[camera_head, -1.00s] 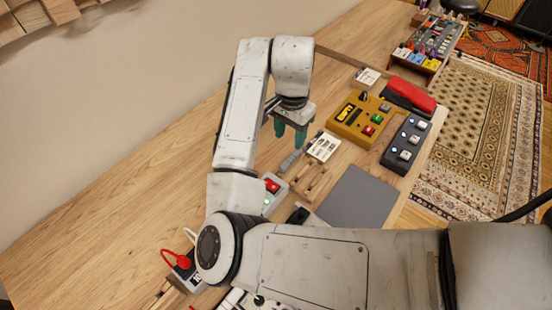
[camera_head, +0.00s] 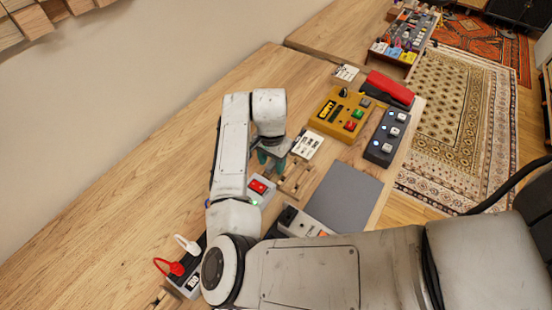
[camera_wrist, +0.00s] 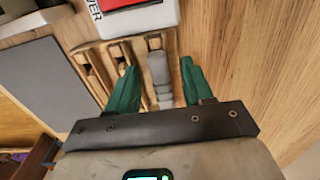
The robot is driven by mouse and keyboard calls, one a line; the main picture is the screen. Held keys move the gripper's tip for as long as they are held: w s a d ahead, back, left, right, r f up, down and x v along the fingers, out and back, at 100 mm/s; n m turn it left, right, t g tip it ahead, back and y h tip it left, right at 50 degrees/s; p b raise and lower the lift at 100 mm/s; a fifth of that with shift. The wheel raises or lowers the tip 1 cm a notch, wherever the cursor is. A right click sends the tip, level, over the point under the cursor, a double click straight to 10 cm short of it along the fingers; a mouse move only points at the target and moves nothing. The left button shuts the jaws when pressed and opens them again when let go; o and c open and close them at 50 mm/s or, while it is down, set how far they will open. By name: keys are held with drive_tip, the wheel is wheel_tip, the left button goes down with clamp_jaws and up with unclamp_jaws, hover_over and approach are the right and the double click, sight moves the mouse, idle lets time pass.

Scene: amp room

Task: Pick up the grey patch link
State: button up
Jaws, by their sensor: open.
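The grey patch link (camera_wrist: 159,72) shows in the wrist view as a short grey rod with ridged lower parts. It lies between the two green fingers of my gripper (camera_wrist: 158,66), with a visible gap to the right finger and a smaller one to the left. My gripper is open and low over the table. In the head view my gripper (camera_head: 271,161) is at the link's place, and the link is mostly hidden behind the fingers there. I cannot tell whether either finger touches it.
A wooden rack (camera_head: 297,179) stands close beside the fingers, with a box with a red switch (camera_head: 259,188) nearby. Bare wood (camera_head: 150,165) is free on the left.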

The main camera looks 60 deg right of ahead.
drive_tip(key=shift+c, duration=0.4)
clamp_jaws()
idle(0.4)
